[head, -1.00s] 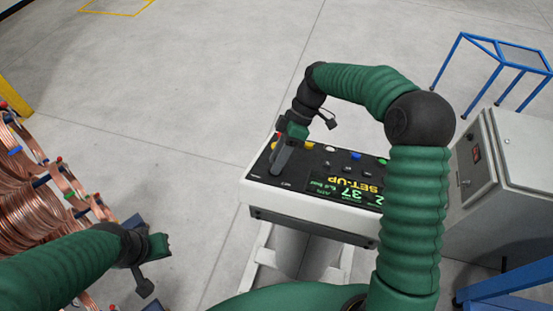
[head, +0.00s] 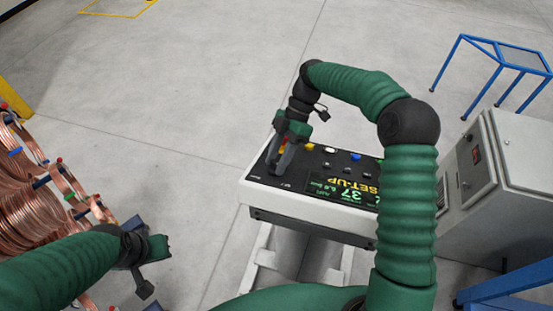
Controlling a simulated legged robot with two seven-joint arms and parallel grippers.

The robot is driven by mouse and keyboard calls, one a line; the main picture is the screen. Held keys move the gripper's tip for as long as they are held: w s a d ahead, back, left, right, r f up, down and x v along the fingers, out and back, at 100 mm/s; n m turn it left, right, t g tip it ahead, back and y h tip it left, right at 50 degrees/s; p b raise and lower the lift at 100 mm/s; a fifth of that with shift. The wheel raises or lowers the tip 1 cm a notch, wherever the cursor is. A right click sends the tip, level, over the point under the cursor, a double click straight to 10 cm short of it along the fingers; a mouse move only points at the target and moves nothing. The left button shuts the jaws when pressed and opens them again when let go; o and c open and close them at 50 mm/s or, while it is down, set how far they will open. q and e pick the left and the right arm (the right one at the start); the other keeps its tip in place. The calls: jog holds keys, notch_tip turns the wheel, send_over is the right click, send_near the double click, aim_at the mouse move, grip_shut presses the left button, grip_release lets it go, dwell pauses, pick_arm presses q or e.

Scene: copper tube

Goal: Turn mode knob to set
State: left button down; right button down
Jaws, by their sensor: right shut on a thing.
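The control panel (head: 262,181) is a white console with a black face. Its display (head: 345,190) reads "SET-UP" and "37" in yellow and green. My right gripper (head: 275,168) points down at the left part of the panel face, with its fingers shut on the mode knob. The knob is mostly hidden by the fingers, so its pointer angle cannot be read. My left gripper (head: 166,246) hangs at the lower left, away from the panel; its jaws are too small and turned to tell open from shut.
Several coloured buttons, among them a blue one (head: 356,156), lie right of my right gripper. Copper coils (head: 30,205) stand at the left. A grey cabinet (head: 510,165) and a blue frame stand (head: 490,50) are at the right. The floor behind the panel is clear.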

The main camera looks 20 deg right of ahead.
jog(key=shift+w+d, duration=0.1)
jog(key=c, duration=1)
grip_release()
jog(key=shift+c, duration=0.2)
jog(key=shift+o, duration=0.8)
jog(key=shift+w, duration=0.1)
jog(key=shift+d+f, duration=0.1)
jog(key=shift+d, duration=0.1)
jog(key=p+v, duration=1.3)
jog(key=v, duration=0.4)
jog(key=shift+w+f, duration=0.2)
jog(key=shift+w, duration=0.05)
